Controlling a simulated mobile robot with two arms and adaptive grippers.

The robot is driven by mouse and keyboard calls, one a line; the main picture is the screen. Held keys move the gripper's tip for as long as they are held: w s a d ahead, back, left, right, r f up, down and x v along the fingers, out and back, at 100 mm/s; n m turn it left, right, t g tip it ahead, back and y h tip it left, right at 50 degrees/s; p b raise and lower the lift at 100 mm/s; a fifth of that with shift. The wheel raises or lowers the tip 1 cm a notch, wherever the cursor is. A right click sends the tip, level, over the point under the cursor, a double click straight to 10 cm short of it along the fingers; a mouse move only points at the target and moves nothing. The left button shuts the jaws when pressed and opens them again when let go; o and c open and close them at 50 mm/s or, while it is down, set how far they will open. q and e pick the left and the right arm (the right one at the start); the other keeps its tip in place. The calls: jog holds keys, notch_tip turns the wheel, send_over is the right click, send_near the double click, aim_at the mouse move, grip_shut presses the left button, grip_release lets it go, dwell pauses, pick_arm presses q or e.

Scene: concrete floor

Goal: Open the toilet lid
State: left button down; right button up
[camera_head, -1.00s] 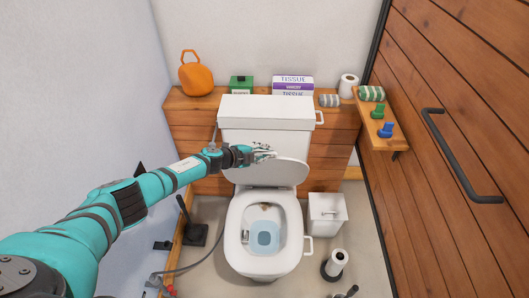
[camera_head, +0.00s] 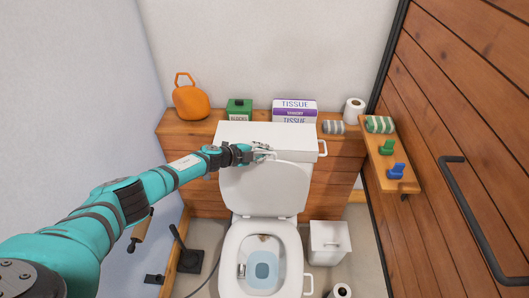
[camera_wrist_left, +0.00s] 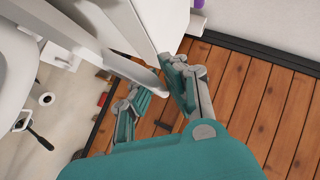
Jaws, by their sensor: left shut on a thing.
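The white toilet (camera_head: 231,262) stands against the wooden ledge, its seat down and its bowl uncovered. The toilet lid (camera_head: 262,190) is raised near upright in front of the tank (camera_head: 290,140). My left gripper (camera_head: 264,151) is at the lid's top edge and shut on it. In the left wrist view the fingers (camera_wrist_left: 157,90) sit on either side of the lid's pale edge (camera_wrist_left: 148,76). The far finger is partly hidden in the head view. My right gripper is in neither view.
A white bin (camera_head: 329,243) stands right of the toilet, a brush holder (camera_head: 190,261) left. A wooden door (camera_head: 470,110) closes the right side.

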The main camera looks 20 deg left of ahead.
pick_arm(q)
jog(key=shift+r, duration=0.1)
jog(key=c, duration=1.6)
grip_release()
jog(key=shift+o, duration=1.1)
jog(key=shift+s+a, duration=0.1)
jog(key=shift+s+a+r, duration=0.15)
jog(key=shift+s+r, duration=0.05)
jog(key=v, duration=1.1)
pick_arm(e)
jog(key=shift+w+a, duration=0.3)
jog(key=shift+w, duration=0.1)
pick_arm(q)
jog(key=shift+s, duration=0.1)
